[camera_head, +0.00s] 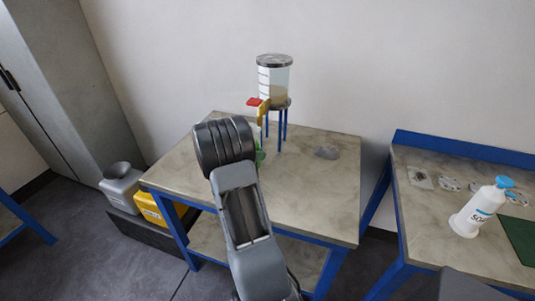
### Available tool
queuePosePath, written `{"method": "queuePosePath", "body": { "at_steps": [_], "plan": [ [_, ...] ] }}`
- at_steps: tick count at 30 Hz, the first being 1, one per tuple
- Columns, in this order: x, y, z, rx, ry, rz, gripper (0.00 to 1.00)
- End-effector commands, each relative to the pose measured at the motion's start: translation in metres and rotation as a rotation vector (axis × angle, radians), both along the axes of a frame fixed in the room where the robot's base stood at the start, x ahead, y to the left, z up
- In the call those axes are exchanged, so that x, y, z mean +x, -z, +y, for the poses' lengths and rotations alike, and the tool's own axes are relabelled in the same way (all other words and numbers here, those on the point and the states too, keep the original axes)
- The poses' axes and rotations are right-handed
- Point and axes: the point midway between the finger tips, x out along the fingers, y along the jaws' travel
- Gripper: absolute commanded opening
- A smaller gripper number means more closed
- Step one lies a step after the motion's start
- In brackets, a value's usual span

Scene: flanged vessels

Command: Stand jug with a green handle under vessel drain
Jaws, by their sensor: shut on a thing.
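The vessel (275,80) is a clear cylinder with a grey lid and some tan contents. It stands on blue legs at the back of the middle table. A red part (255,102) and a yellow part (263,112) show at its lower left; its drain cannot be made out. A small patch of green (260,156) shows low beside the legs, at the right edge of my wrist. It may be the jug's green handle; the jug's body is mostly hidden. My arm reaches over the table toward this spot, and its thick dark wrist hides my gripper and whatever it holds.
The middle table (310,205) has bare room at front and right, with a grey patch (327,152) on top. The right table holds a white bottle with a blue cap (480,207). Grey (122,183) and yellow (150,208) containers stand at the table's left.

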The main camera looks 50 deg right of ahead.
Motion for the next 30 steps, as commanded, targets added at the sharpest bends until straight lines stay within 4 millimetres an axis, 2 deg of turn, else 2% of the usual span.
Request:
{"method": "queuePosePath", "body": {
  "at_steps": [5, 11, 15, 26, 27, 30],
  "plan": [
    [-0.005, -0.001, -0.01, 0.0, 0.002, 0.0, 0.0],
    [-0.02, -0.001, -0.036, 0.0, 0.005, 0.001, 0.0],
    [-0.018, 0.014, -0.035, 0.002, -0.001, 0.001, 0.0],
    [-0.018, 0.019, -0.035, 0.0, 0.001, 0.0, 0.0],
    [-0.018, 0.019, -0.034, 0.0, 0.001, 0.0, 0.19],
    [-0.018, 0.018, -0.034, 0.0, 0.001, 0.0, 0.29]
  ]
}}
